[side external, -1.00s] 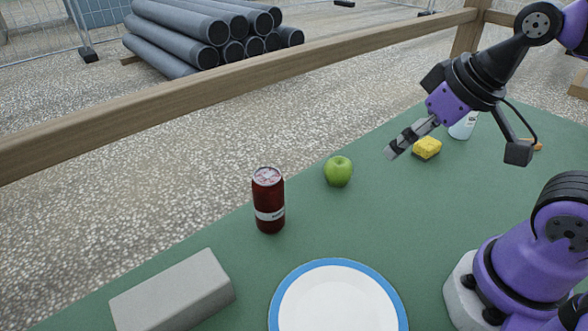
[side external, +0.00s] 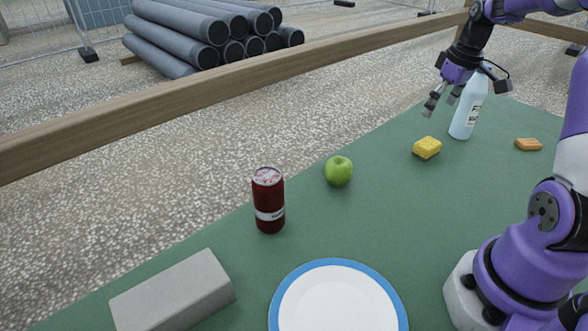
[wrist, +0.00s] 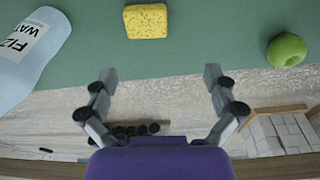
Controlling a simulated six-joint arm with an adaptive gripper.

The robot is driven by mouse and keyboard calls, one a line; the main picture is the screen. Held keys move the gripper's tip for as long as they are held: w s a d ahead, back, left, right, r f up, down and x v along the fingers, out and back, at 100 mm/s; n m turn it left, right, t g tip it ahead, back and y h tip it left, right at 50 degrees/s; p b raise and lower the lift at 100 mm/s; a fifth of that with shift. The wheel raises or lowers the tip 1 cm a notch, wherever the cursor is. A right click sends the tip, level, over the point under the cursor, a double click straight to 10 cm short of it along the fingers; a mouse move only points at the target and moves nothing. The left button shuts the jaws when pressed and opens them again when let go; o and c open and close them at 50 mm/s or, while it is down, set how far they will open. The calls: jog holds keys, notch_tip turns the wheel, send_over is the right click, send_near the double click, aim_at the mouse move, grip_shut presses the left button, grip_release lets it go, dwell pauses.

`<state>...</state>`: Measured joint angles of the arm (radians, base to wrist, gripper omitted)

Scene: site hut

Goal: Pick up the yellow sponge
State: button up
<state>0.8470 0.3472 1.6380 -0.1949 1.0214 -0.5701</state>
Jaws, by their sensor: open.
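The yellow sponge (side external: 427,148) lies on the green table (side external: 390,205) between the green apple and the bottle. In the wrist view the sponge (wrist: 145,21) shows at the top, just left of centre, beyond my fingertips. My gripper (side external: 441,104) is open and empty, above the table's far edge and higher than the sponge. In the wrist view its two fingers (wrist: 160,75) are spread wide with nothing between them.
A clear labelled bottle (side external: 468,105) stands close to my gripper. An orange block (side external: 528,144) lies at the right. A green apple (side external: 338,171), a dark red can (side external: 268,200), a blue-rimmed plate (side external: 399,307) and a grey block (side external: 175,290) are nearer. A wooden rail (side external: 220,88) runs behind.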

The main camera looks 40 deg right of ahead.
send_over(429, 142)
jog(key=f, duration=0.5)
jog(key=shift+s+a+f, duration=0.3)
jog(key=shift+f, duration=0.05)
jog(key=f, duration=0.5)
jog(key=shift+w+d+f, duration=0.25)
jog(key=shift+w+f, duration=0.05)
jog(key=c, duration=0.9)
